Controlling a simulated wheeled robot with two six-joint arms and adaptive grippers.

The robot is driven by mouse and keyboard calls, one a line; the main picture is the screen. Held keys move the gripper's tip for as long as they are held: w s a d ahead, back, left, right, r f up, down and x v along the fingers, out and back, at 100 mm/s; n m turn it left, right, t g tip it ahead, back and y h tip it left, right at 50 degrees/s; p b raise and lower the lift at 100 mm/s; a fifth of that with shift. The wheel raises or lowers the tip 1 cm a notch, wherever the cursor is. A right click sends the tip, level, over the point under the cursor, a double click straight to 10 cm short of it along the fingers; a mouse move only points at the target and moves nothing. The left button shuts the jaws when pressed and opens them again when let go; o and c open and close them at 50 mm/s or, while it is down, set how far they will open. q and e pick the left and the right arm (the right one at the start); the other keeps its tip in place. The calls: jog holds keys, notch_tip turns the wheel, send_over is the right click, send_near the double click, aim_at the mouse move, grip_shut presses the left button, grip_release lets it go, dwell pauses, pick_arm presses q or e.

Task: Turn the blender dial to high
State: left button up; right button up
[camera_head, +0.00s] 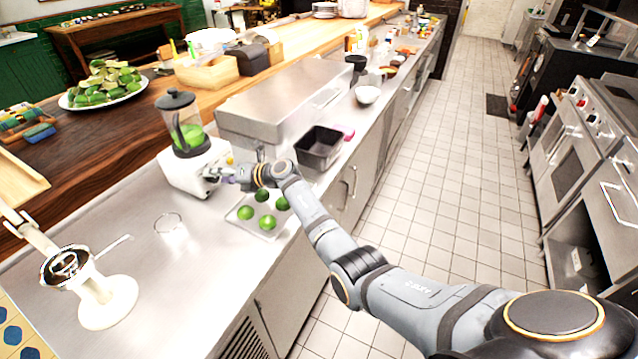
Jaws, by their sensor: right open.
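The blender (187,150) stands on the steel counter at the left of the head view. It has a white base (183,176) and a clear jug (182,125) with green contents and a dark lid. My right gripper (221,178) is at the front right side of the base, close to where the dial is. It is open. The dial is small and mostly hidden by the gripper, so its setting cannot be read. I cannot tell whether the fingers touch it. My left gripper is not in view.
A tray (238,220) with several limes lies just below my right gripper. A glass (169,226) and a white juicer (106,301) stand to the left. A black bin (319,147) and a large steel box (283,97) stand behind. The tiled aisle at right is clear.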

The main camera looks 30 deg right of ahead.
jog(key=shift+s+a+n+h, duration=0.2)
jog(key=shift+n+h, duration=0.2)
jog(key=shift+n, duration=0.6)
jog(key=v, duration=0.8)
jog(key=shift+w, duration=0.15)
jog(key=s+d+r+m+t+h+p, duration=0.2)
jog(key=s+d+r+m+t+h, duration=0.3)
jog(key=d+m+t, duration=0.55)
jog(key=s+d+f+m+g+h, duration=0.4)
jog(key=s+d+f+m+h, duration=0.2)
jog(key=m, duration=1.1)
jog(key=d+f+h, duration=0.2)
jog(key=d+h, duration=0.2)
jog(key=shift+s+d+f+g, duration=0.25)
jog(key=shift+s+f+g, duration=0.1)
